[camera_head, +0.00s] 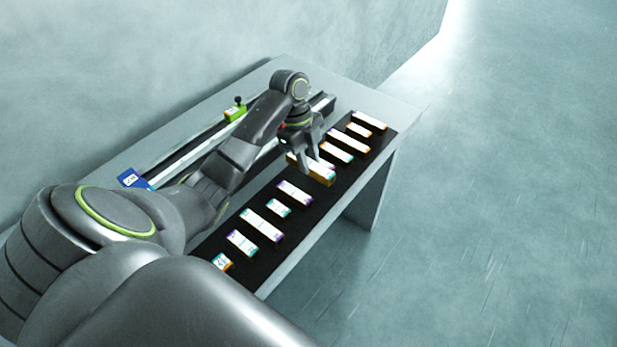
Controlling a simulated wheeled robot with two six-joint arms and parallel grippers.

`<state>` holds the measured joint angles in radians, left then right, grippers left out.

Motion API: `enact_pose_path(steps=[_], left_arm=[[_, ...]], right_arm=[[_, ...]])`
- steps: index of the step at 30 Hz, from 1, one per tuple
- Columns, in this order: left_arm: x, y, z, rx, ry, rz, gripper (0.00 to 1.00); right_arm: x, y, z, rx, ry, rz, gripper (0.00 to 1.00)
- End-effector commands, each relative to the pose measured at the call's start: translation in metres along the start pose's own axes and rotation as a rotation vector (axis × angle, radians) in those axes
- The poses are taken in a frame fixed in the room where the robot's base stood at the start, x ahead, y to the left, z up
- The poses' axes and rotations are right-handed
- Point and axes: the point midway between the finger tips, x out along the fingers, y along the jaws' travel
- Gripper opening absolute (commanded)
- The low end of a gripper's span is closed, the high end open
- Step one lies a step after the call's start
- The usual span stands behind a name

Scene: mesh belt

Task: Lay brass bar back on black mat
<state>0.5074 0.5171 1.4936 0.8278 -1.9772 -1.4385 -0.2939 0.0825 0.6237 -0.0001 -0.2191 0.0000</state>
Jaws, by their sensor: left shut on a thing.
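The black mat (273,262) is a long dark strip along the front edge of the table. My left gripper (314,165) points down over the mat's middle-right part and is shut on the brass bar (322,178). The bar is yellowish-brown, with a pale label on its upper side, and lies between the fingers. It is at or just above the mat; I cannot tell whether it touches. The fingers hide part of it. My right gripper is not in view.
Several labelled bars, such as a white and purple one (295,193) and a white and orange one (369,120), lie in a row on the mat. Behind is a dark rail with a green block (235,113) and a blue card (132,179). The grey table (385,101) has bare room at its far right corner.

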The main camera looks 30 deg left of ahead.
Motion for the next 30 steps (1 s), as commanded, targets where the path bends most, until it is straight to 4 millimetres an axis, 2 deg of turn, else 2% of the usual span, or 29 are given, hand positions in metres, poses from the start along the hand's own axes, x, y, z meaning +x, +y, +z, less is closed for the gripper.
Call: enact_pose_path(steps=[13,24,25,30], left_arm=[[0.048,0.0,0.013,-0.001,0.0,-0.001,0.0],[0.053,-0.001,0.015,0.001,-0.002,-0.003,0.0],[0.054,0.0,0.015,0.0,-0.002,-0.001,0.3],[0.053,0.0,0.015,0.0,-0.002,-0.001,0.49]], right_arm=[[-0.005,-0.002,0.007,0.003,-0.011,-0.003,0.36],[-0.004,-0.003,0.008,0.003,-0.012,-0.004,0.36],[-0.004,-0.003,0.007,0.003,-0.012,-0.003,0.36],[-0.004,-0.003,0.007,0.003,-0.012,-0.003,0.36]])
